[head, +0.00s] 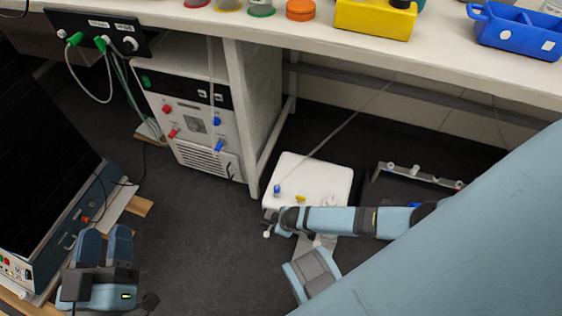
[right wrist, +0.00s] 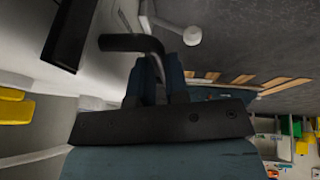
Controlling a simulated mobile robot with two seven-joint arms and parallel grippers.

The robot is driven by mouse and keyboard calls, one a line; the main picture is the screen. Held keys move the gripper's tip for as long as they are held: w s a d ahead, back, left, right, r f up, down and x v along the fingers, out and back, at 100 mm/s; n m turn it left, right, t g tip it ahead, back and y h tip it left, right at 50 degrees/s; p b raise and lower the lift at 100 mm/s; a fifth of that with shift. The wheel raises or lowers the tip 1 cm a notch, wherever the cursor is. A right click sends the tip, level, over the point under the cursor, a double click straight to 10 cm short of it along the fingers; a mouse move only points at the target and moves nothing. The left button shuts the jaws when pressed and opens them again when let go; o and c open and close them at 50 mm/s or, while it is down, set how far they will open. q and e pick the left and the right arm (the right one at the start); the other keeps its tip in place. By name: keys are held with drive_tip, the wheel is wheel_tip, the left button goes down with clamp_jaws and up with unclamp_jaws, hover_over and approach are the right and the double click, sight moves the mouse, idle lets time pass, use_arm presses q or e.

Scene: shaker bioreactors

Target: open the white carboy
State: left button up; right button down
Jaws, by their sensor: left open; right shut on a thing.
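The white carboy (head: 325,172) is on the floor under the bench, with a blue fitting, a yellow fitting and a pale round cap on its top. My right gripper (head: 277,219) is at its near left corner; the arm hides part of the carboy's near side. In the right wrist view, my right gripper (right wrist: 156,72) is shut on a bent black bar (right wrist: 128,42), a handle-like piece. A white knob (right wrist: 192,36) is just beyond the fingers. My left gripper (head: 105,243) is open and empty, low at the left, far from the carboy.
The bench (head: 300,36) overhangs the carboy and bears a yellow box (head: 375,19) and a blue tray (head: 518,32). A white instrument (head: 190,105) stands under it. A grey rack (head: 415,175) is right of the carboy. The dark floor between is clear.

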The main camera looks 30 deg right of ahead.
use_arm(q)
drive_tip(key=shift+a+f, duration=0.1)
drive_tip(key=shift+f, duration=0.05)
use_arm(e)
drive_tip(key=shift+s+a, duration=0.15)
drive_tip(key=c, duration=1.1)
unclamp_jaws()
use_arm(q)
drive_tip(key=s+a+f+g+y+p, duration=0.1)
drive_tip(key=a+f+g+y+p, duration=0.1)
drive_tip(key=f, duration=0.3)
drive_tip(key=s+a+f+g+y+p, duration=0.1)
drive_tip(key=a+f+g+y+p, duration=0.1)
drive_tip(key=f, duration=0.4)
drive_tip(key=shift+s+a+g+p, duration=0.15)
drive_tip(key=shift+a+g+p, duration=0.25)
drive_tip(key=shift+g+p, duration=0.7)
use_arm(e)
drive_tip(key=v, duration=1.3)
drive_tip(key=shift+r, duration=0.35)
use_arm(q)
drive_tip(key=shift+r, duration=0.1)
